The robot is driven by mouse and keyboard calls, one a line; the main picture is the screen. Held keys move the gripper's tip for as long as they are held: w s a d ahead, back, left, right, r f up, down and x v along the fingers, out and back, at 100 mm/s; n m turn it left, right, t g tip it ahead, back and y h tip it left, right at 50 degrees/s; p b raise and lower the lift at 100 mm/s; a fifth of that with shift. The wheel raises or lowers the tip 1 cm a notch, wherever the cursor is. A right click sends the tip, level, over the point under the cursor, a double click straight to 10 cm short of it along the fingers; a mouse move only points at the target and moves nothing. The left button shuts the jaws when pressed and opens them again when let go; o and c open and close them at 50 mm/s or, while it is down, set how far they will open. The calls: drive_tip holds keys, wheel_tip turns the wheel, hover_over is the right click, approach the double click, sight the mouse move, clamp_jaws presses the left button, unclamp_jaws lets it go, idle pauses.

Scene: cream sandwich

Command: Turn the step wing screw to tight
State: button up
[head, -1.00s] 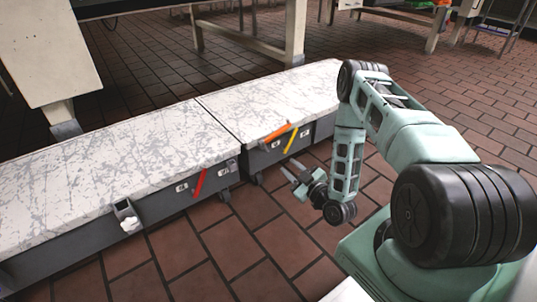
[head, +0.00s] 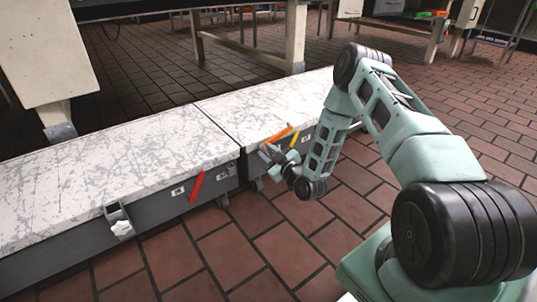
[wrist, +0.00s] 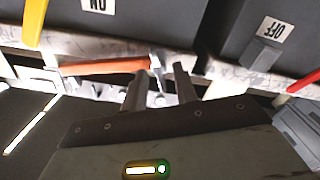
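A pale wing-shaped piece (head: 122,228), which looks like the step wing screw, sits on a grey bracket at the front of the left step (head: 110,165). It is far to the left of my gripper (head: 267,153) in the head view. My gripper is at the near corner of the right step (head: 285,98), close to the orange handle (head: 281,133). In the wrist view, my open gripper (wrist: 160,82) has its fingers apart, near the end of the orange handle (wrist: 105,67). A small metal piece (wrist: 157,72) shows between the fingers; I cannot tell whether they touch it.
A red lever (head: 196,187) is on the left step's front and a yellow lever (head: 295,141) on the right step's. The wrist view shows an ON label (wrist: 98,4) and an OFF label (wrist: 273,29), upside down. Open tiled floor (head: 255,245) lies in front.

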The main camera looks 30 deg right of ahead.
clamp_jaws()
drive_tip(key=shift+p, duration=0.35)
drive_tip(key=m+p, duration=0.3)
drive_tip(key=m, duration=0.4)
drive_tip(key=m+p, duration=0.2)
drive_tip(key=m, duration=0.6)
drive_tip(key=m+p, duration=0.3)
drive_tip(key=m, duration=0.4)
drive_tip(key=shift+s+d+f+m+p, duration=0.1)
drive_tip(key=shift+d+f+m+p, duration=0.2)
drive_tip(key=shift+d, duration=0.05)
unclamp_jaws()
